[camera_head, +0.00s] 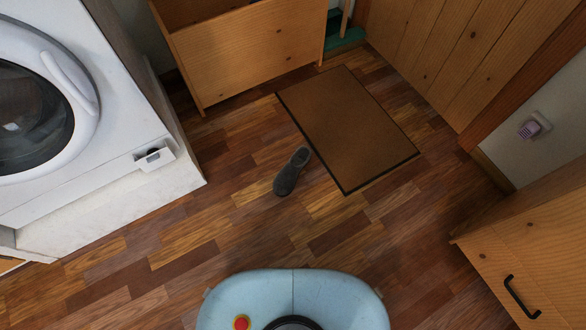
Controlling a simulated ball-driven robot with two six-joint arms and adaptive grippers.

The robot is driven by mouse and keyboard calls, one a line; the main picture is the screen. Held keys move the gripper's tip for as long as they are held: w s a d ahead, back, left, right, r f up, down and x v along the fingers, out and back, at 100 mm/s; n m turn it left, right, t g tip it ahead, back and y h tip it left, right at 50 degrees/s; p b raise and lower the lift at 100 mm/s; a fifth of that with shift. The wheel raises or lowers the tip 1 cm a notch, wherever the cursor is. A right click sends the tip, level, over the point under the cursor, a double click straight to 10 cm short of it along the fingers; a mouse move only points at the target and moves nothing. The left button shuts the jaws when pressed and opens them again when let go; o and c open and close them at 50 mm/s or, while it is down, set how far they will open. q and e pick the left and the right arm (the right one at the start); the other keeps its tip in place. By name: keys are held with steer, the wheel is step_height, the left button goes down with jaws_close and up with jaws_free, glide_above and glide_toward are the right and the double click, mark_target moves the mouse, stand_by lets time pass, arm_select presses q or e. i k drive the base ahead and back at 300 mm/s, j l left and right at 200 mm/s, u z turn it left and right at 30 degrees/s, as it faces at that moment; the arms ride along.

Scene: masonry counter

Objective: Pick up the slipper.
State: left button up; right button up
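A dark grey slipper (288,175) lies on the wooden floor in the middle of the head view. It lies slanted, one end pointing up and right, close to the left edge of the brown mat. Neither of my grippers shows in the view. My light blue base is at the bottom, apart from the slipper with bare floor between.
A brown mat (345,125) with a dark border lies right of the slipper. A white washing machine (110,115) stands at left, a wooden box (245,55) at the top, a wooden cabinet (535,255) at right. The floor (190,240) around the slipper is clear.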

mark_target(284, 183)
steer(key=u, duration=1.3)
steer(key=l+u, duration=0.25)
steer(key=l, duration=1.35)
